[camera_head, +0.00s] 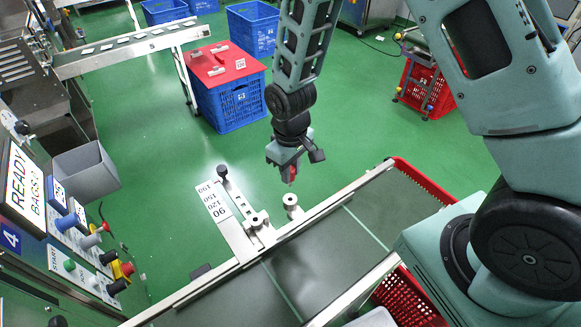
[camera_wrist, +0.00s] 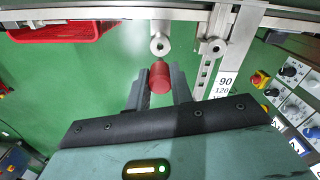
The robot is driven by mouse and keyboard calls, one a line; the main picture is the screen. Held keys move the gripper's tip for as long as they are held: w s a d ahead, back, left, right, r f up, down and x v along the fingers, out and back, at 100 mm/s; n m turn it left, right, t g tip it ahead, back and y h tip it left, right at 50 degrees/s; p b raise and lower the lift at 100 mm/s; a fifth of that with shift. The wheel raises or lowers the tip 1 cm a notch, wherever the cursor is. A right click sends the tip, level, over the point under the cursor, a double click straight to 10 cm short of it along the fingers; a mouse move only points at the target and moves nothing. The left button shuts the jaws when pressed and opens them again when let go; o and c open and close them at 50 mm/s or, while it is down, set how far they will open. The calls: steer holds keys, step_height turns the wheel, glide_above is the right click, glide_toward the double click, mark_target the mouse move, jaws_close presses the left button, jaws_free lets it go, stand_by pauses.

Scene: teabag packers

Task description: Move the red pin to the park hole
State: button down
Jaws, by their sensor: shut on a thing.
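My gripper (camera_wrist: 160,86) is shut on the red pin (camera_wrist: 160,77), a short red cylinder held between its two dark fingers. In the head view my gripper (camera_head: 288,172) hangs over the green floor beyond the conveyor's far edge, with the pin's red (camera_head: 292,172) showing at its tip. A white round post with a dark hole (camera_wrist: 160,44) appears just beyond the pin in the wrist view; it also shows below the gripper in the head view (camera_head: 290,200). A second white post with a hole (camera_wrist: 216,47) stands beside the slotted bar. I cannot tell which is the park hole.
A scale marked 90 to 180 (camera_head: 214,203) lies along the bar, with a black knob (camera_head: 222,171) at its far end. The conveyor (camera_head: 320,262) runs below. A control panel (camera_head: 85,255) and grey bin (camera_head: 85,172) stand left. Blue crates (camera_head: 228,107) stand behind.

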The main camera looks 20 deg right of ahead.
steer(key=shift+f+b, duration=1.35)
steer(key=shift+f, duration=0.95)
steer(key=shift+f+b, duration=1)
steer(key=shift+f, duration=1.05)
steer(key=c, duration=1.1)
jaws_free()
steer(key=shift+c, duration=0.2)
steer(key=shift+r, duration=0.1)
step_height(320, 180, up, 17)
steer(key=shift+r+p, duration=0.15)
steer(key=shift+p, duration=0.35)
steer(key=s+a+r+p, duration=0.1)
steer(key=s+a+r, duration=0.1)
steer(key=s, duration=0.5)
steer(key=s+a+r+n+p, duration=0.1)
steer(key=s+a+r, duration=0.1)
steer(key=s+r, duration=0.3)
steer(key=s+a+r+n+p, duration=0.1)
steer(key=s+r, duration=0.3)
steer(key=s, duration=0.5)
steer(key=shift+a+y+p, duration=0.3)
steer(key=shift+a+p, duration=0.1)
steer(key=shift+a, duration=0.25)
